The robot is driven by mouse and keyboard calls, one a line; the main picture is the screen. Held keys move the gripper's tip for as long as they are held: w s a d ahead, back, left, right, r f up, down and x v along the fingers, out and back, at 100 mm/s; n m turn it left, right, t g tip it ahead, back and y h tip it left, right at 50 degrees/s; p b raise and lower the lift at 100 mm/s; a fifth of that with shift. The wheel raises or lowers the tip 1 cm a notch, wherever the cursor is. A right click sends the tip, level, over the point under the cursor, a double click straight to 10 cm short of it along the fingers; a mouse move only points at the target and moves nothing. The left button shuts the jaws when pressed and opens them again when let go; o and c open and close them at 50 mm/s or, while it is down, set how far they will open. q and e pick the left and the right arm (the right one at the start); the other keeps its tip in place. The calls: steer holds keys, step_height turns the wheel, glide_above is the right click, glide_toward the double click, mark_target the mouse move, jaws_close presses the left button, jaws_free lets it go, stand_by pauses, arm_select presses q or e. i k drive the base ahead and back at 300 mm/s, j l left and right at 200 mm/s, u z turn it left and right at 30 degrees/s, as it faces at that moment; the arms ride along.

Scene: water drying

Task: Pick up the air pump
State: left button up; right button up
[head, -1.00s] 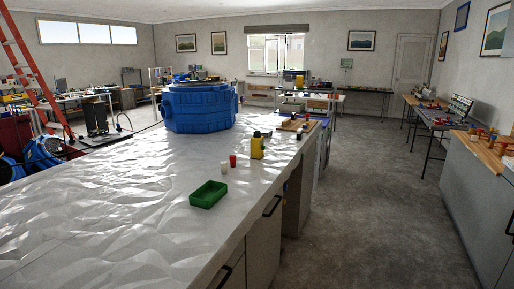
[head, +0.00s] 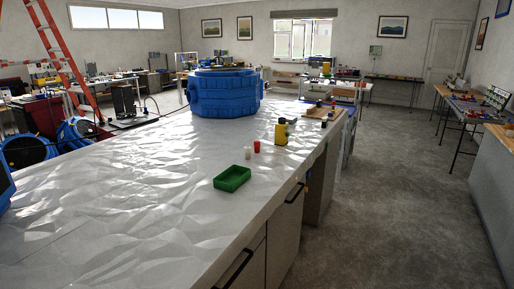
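I cannot tell for sure which thing is the air pump. A small yellow object with a black top (head: 281,133) stands on the long white counter (head: 120,205), near its right edge. A large blue ribbed tub (head: 225,95) stands further back on the counter. A blue and dark object (head: 4,185) shows at the left picture edge, mostly cut off. Neither of my grippers is in the head view.
A green open box (head: 232,179), a white cap (head: 248,153) and a red cap (head: 257,146) are on the counter. A wooden board (head: 322,112) lies behind them. Grey floor (head: 385,190) is clear to the right. A red ladder (head: 65,55) stands at the left.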

mark_target(282, 127)
steer(key=i+l, duration=0.35)
steer(key=i, duration=0.15)
steer(key=i+l, duration=0.3)
steer(key=i, duration=0.15)
steer(key=i+l, duration=0.35)
steer(key=i, duration=0.15)
